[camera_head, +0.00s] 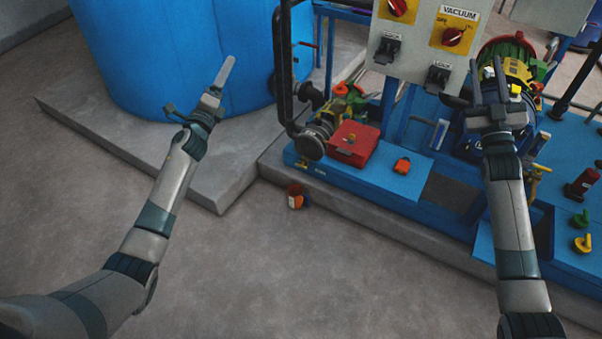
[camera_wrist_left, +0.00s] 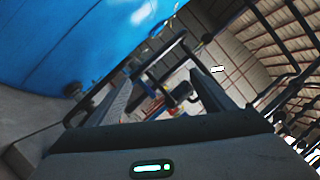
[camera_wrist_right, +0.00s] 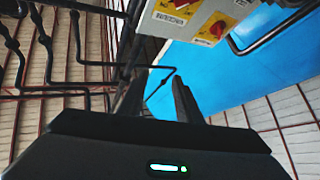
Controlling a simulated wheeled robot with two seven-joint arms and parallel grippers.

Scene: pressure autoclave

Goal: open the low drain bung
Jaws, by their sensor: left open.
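My left gripper (camera_head: 201,83) is open and empty in front of the blue tank. Its two spread fingers show in the left wrist view (camera_wrist_left: 162,88). My right gripper (camera_head: 487,66) is raised over the blue skid, beside the grey control box. Its fingers stand apart with nothing between them, also in the right wrist view (camera_wrist_right: 158,92). I cannot pick out the low drain bung for certain. A brass tap (camera_head: 538,178) sits low on the skid, just right of my right wrist. A green-topped fitting (camera_head: 580,218) and a yellow one (camera_head: 582,243) stand on the skid's right part.
The blue tank (camera_head: 180,50) stands on a concrete plinth (camera_head: 215,165). The blue skid (camera_head: 400,190) carries black pipework, a red box (camera_head: 352,145) and a small orange-red item (camera_head: 402,165). The control box (camera_head: 420,45) hangs above. A small orange-and-white container (camera_head: 296,196) sits by the skid. The front floor is clear.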

